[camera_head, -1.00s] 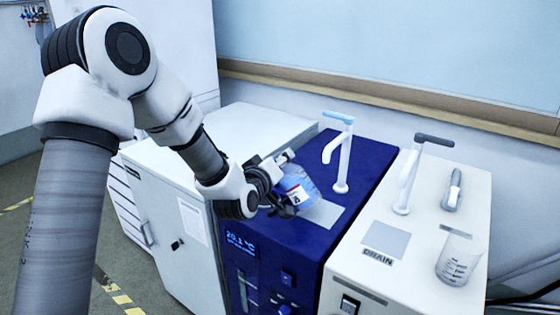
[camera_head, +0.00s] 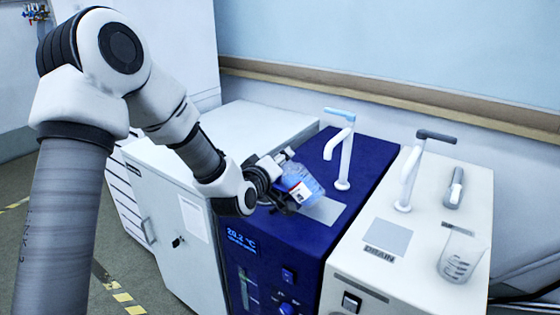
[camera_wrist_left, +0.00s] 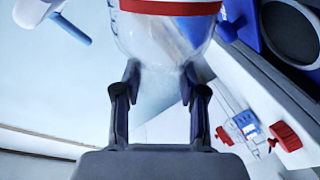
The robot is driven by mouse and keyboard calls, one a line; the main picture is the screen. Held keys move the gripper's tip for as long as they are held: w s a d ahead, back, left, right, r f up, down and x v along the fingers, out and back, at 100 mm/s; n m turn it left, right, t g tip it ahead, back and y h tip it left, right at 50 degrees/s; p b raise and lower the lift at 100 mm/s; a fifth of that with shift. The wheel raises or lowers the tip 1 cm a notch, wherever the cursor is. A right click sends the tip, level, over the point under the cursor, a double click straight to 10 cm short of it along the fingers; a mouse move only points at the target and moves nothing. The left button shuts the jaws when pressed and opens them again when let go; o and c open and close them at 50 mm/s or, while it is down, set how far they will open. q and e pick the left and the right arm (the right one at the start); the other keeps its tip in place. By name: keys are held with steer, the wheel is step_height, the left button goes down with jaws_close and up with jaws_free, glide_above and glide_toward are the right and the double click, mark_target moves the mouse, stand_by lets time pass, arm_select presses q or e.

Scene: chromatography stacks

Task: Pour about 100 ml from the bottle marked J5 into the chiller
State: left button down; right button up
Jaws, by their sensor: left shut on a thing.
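My left gripper (camera_head: 280,187) is shut on a clear bottle (camera_head: 309,181) with blue liquid and a white and red label. I cannot read its marking. The bottle is tilted and held over the top of the dark blue chiller (camera_head: 368,158), above a grey plate (camera_head: 331,211). In the left wrist view the bottle (camera_wrist_left: 165,35) sits between both fingers (camera_wrist_left: 160,88), its red band at the top edge. I cannot see its mouth clearly or any stream from it. The chiller's display (camera_head: 241,238) seems to read 20.2 °C. My right gripper is not in view.
A white tap with a light blue handle (camera_head: 345,150) stands on the chiller behind the bottle. On the right is a cream unit marked DRAIN (camera_head: 420,225), with a dark-handled tap (camera_head: 408,180) and a clear beaker (camera_head: 459,257). A white cabinet (camera_head: 165,165) stands left.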

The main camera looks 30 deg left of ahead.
arm_select(q)
steer(key=shift+a+f+n, duration=0.2)
steer(key=shift+f+n, duration=0.2)
steer(key=shift+n, duration=0.1)
steer(key=shift+b, duration=0.3)
steer(key=shift+a+f+n+h+b, duration=0.1)
steer(key=shift+f+n+h+b, duration=0.25)
steer(key=shift+f+n, duration=0.15)
steer(key=shift+a+f+n+b, duration=0.15)
steer(key=shift+f+n+b, duration=0.25)
steer(key=shift+f+n, duration=0.1)
steer(key=shift+a+f+n+h+b, duration=0.15)
steer(key=shift+f+n+h+b, duration=0.1)
steer(key=shift+f+n+b, duration=0.2)
